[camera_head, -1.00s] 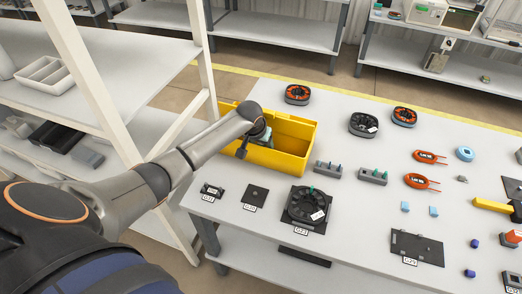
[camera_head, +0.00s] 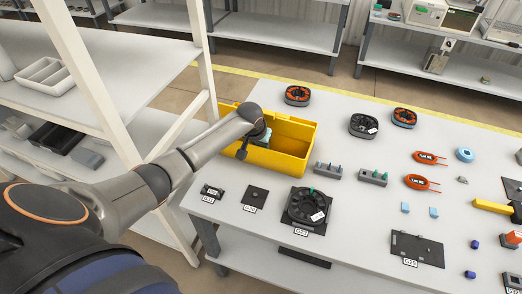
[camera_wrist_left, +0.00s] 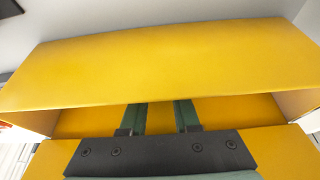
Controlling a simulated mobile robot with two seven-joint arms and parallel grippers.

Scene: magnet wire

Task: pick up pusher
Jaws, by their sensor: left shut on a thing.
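My left arm reaches into the yellow bin (camera_head: 292,163) at the table's left edge. My left gripper (camera_head: 258,150) is down inside the bin's left part, with its fingertips hidden. In the left wrist view, the two dark green fingers (camera_wrist_left: 160,118) stand a little apart beneath a broad yellow wall (camera_wrist_left: 160,68). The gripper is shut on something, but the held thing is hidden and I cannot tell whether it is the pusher. I see nothing clearly identifiable as the pusher. My right gripper is not in view.
A black fixture (camera_head: 306,208), small grey pegged blocks (camera_head: 328,171) and several motor-like rings (camera_head: 364,125) stand on the light table around the bin. A white shelf post (camera_head: 204,60) rises close to my left arm. The bin's right half looks empty.

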